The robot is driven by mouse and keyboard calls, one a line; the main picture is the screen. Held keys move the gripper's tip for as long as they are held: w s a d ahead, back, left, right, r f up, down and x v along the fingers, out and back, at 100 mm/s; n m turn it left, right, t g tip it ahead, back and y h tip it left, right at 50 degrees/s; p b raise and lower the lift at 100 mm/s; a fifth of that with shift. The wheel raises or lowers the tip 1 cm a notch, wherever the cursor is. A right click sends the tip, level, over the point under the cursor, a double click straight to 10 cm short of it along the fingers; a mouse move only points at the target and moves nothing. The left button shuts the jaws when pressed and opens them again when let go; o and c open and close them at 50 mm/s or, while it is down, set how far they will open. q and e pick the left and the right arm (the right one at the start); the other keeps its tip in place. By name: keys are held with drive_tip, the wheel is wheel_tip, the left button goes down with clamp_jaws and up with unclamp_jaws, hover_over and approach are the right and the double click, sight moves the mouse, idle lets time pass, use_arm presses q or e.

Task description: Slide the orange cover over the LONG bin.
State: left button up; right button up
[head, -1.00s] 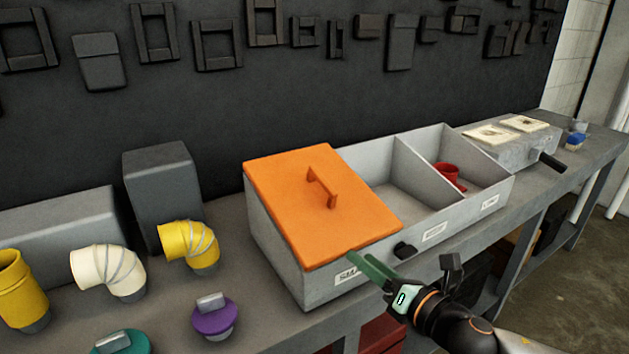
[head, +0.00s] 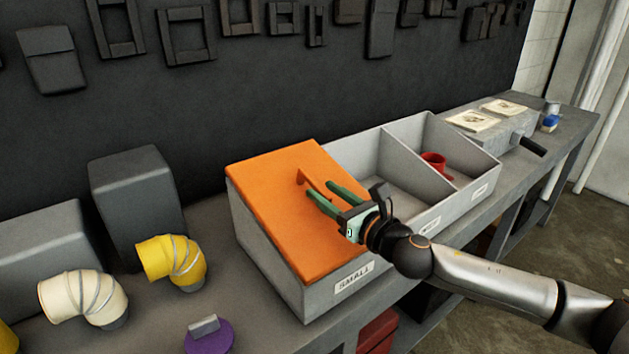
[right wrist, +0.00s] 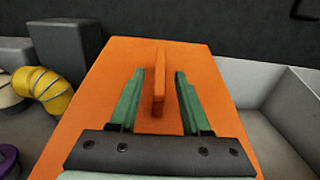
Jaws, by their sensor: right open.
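The orange cover (head: 272,232) lies on the leftmost bin of a grey three-part bin unit (head: 262,268); that bin's label reads SMALL. The cover has an upright orange handle (head: 302,179). My right gripper (head: 318,188) is over the cover, its green fingers open and pointing at the handle. In the right wrist view the handle (right wrist: 159,80) stands between the two fingers, with a gap on both sides. The middle bin (head: 400,190) is uncovered and its label is partly hidden. The right bin is uncovered; its label is too small to read. My left gripper is not in view.
Yellow (head: 172,260) and cream (head: 82,297) duct elbows, a purple knobbed piece (head: 210,338) and grey blocks stand left on the bench.

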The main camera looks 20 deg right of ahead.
sight(310, 182)
drive_tip(key=shift+x, duration=2)
clamp_jaws()
drive_tip(key=shift+f, duration=0.1)
